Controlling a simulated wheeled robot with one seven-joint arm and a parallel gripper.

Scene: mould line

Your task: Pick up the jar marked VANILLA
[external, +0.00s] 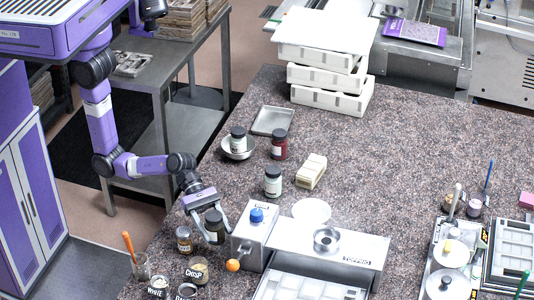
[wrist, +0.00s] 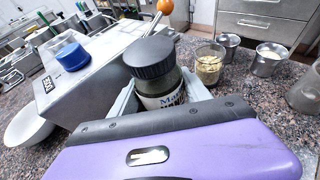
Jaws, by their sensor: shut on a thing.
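My gripper (external: 213,232) is shut on a jar with a black lid (wrist: 160,80) at the front left of the speckled counter. The jar is dark greenish, with a white label whose lower part is hidden behind my gripper, so I cannot read it fully. In the external view the held jar (external: 214,224) is upright between the fingers, beside the steel machine; I cannot tell whether it touches the counter. Other black-lidded jars are a pale one (external: 273,182), a red one (external: 279,145) and one in a metal bowl (external: 238,139); their labels are too small to read.
The steel topping machine (external: 345,248) with a blue cap and orange knob is close on the right. A small glass jar (external: 184,241) and metal cups (external: 196,270) stand close by. A cream block (external: 311,171), tray (external: 273,121) and stacked white trays (external: 330,99) are farther back.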

